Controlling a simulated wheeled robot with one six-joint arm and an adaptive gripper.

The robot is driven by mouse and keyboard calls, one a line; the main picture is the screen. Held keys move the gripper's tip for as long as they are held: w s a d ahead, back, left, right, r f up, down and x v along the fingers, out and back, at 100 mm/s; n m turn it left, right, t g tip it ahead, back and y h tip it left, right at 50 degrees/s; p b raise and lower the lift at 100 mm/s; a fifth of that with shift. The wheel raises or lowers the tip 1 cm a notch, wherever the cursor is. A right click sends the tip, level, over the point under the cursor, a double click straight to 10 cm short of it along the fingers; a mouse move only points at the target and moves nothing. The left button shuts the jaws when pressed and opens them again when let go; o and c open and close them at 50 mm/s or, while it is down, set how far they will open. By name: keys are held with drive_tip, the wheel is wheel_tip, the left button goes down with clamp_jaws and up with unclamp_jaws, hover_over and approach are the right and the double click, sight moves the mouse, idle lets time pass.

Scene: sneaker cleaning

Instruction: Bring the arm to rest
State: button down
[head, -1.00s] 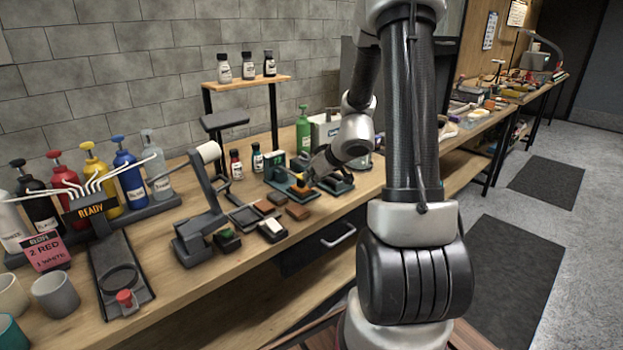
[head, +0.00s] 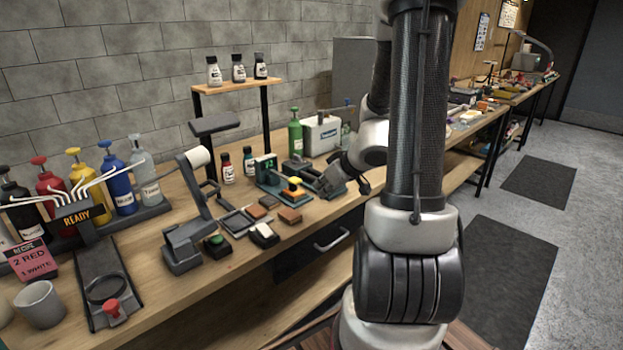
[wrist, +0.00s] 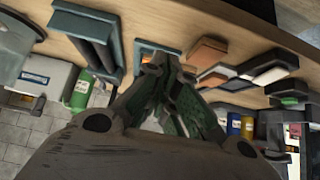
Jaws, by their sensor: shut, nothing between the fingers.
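My gripper's fingers also fill the middle of the wrist view (wrist: 168,68), closed together at the tips. Its link to the arm bends back up behind my thick upright arm link, which hides part of the bench. I cannot tell the exact gap between the gripper and the bench.
Several pump bottles (head: 122,180) stand at the bench's left behind a READY sign (head: 77,219). A grey stand with a white roll (head: 190,210), brushes or blocks (head: 290,215), a green bottle (head: 295,132) and a white box (head: 322,135) stand nearby. Floor at right is clear except mats (head: 500,280).

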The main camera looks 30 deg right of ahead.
drive_tip(key=shift+s+d+f, duration=0.1)
drive_tip(key=shift+s+f, duration=0.15)
drive_tip(key=shift+s, duration=0.45)
drive_tip(key=s+a+r+m+g+y, duration=0.2)
drive_tip(key=s+a+r+m+g, duration=0.15)
drive_tip(key=s, duration=0.35)
drive_tip(key=s+a+r+m+g+y, duration=0.1)
drive_tip(key=s+a+r+m+g, duration=0.2)
drive_tip(key=s, duration=0.4)
drive_tip(key=s+r+n+t+h, duration=0.1)
drive_tip(key=s+r+n+h, duration=0.1)
drive_tip(key=r, duration=0.4)
drive_tip(key=s+a+r+n+t+h, duration=0.1)
drive_tip(key=s+r+n+h, duration=0.1)
drive_tip(key=r, duration=0.4)
drive_tip(key=shift+s+a+h, duration=0.25)
drive_tip(key=shift+s+h, duration=0.05)
idle(0.9)
